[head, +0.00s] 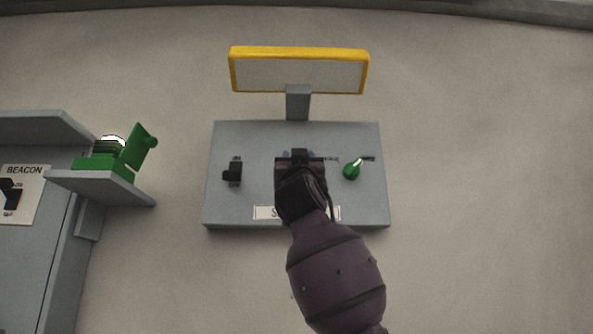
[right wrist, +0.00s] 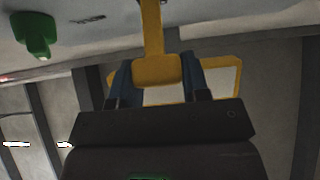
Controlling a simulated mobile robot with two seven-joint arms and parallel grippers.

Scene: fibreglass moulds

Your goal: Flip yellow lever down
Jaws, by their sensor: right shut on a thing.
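The yellow lever (right wrist: 152,30) shows in the right wrist view as a stem ending in a wide paddle. My right gripper (right wrist: 159,82) is shut on the paddle, with one dark blue finger on each side of it. In the head view my right gripper (head: 300,158) is at the middle of the grey panel (head: 360,210) and hides the lever there. My left gripper is in neither view.
On the panel are a black switch (head: 232,172) at left and a green knob (head: 351,171) at right. A yellow-framed board (head: 298,72) stands above.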

